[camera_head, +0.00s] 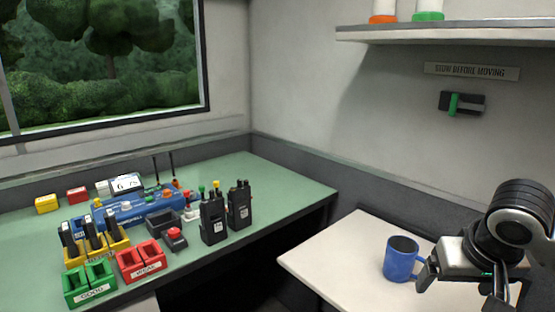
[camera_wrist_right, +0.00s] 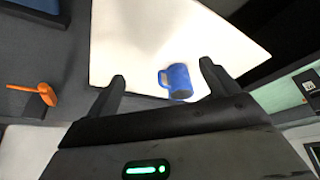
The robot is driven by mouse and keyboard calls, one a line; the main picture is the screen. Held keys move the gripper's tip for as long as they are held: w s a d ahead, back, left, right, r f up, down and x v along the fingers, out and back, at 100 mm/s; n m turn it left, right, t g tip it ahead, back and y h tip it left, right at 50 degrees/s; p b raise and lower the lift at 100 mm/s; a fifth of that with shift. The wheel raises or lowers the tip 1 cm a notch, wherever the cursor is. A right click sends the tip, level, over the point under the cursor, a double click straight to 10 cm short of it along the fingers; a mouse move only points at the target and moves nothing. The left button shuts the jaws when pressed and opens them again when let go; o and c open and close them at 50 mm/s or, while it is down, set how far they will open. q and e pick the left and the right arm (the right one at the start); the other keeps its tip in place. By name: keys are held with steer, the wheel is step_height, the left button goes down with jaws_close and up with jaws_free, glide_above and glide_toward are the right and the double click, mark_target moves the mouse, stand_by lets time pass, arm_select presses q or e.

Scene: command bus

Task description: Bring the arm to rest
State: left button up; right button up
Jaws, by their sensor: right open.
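My right gripper (camera_head: 428,275) is at the lower right of the head view, beside a blue mug (camera_head: 401,259) on a white table (camera_head: 330,258). In the wrist view my right gripper (camera_wrist_right: 162,72) has its two dark fingers wide apart with nothing held between them. The blue mug (camera_wrist_right: 179,81) shows beyond the fingers in that view, standing on the white table (camera_wrist_right: 150,35). In the head view the gripper overlaps the mug's right edge, and I cannot tell the exact gap. My left gripper is not in view.
A green desk (camera_head: 285,190) at left holds two black radios (camera_head: 239,206), coloured bins (camera_head: 141,262) and a blue console (camera_head: 130,208). A shelf (camera_head: 450,33) and a wall holder (camera_head: 462,103) are at right. An orange hammer-like object (camera_wrist_right: 40,92) shows in the wrist view.

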steer(key=s+a+f+n+t+y+p, duration=0.2)
steer(key=a+f+n+y, duration=0.3)
steer(key=a+f, duration=0.9)
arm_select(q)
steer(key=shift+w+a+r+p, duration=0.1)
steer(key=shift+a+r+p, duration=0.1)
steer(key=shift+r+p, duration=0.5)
arm_select(e)
steer(key=s+a+f+m+t, duration=0.1)
steer(key=s+f+t, duration=0.3)
steer(key=s, duration=0.7)
steer(key=shift+s+a+f+h, duration=0.2)
steer(key=shift+f+h, duration=0.1)
steer(key=shift+f, duration=0.45)
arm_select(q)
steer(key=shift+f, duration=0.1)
